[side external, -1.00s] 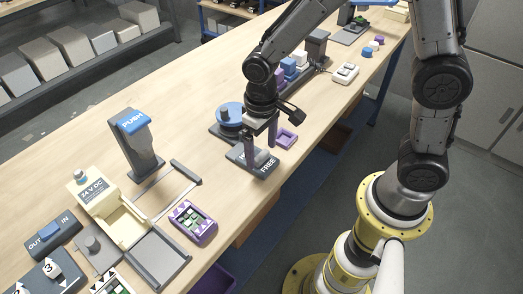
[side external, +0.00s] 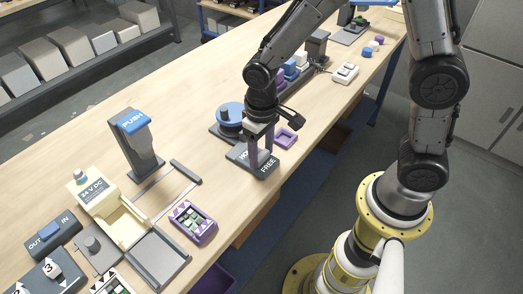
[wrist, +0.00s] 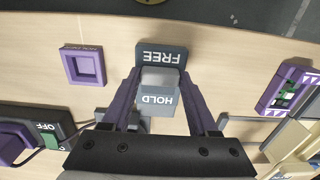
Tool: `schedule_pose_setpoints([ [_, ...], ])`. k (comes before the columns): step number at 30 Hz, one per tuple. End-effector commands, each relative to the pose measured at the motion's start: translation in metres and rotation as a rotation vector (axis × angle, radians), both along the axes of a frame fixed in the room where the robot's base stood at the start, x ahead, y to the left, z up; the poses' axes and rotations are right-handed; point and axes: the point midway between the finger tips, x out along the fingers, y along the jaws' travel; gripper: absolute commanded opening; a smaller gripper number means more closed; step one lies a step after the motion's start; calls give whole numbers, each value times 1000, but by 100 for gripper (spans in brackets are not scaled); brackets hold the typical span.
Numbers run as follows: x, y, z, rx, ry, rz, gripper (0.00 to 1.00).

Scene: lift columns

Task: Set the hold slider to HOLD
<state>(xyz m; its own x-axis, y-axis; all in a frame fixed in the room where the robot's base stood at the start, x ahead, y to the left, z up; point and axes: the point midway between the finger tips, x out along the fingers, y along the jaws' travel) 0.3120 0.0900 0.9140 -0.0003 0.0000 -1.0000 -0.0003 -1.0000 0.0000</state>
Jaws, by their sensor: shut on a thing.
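The hold slider is a dark grey plate (side external: 240,162) near the table's front edge, with HOLD and FREE lettered at opposite ends. It also shows in the wrist view (wrist: 175,52), with FREE at the top and HOLD below. Its light grey slider knob (wrist: 160,78) sits between the two words. My gripper (side external: 262,168) has its purple fingers down at the plate. In the wrist view my gripper (wrist: 160,82) has a fingertip on each side of the knob and is shut on it.
A blue round dial (side external: 229,113) stands close behind the plate. A purple square tray (side external: 286,138) lies to its right.

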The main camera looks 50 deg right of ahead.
Motion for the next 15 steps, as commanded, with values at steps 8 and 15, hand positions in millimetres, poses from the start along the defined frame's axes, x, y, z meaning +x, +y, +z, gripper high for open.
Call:
schedule_pose_setpoints([
  [8, 2, 0, 1, 0, -1, 0, 0],
  [15, 26, 0, 1, 0, -2, 0, 0],
])
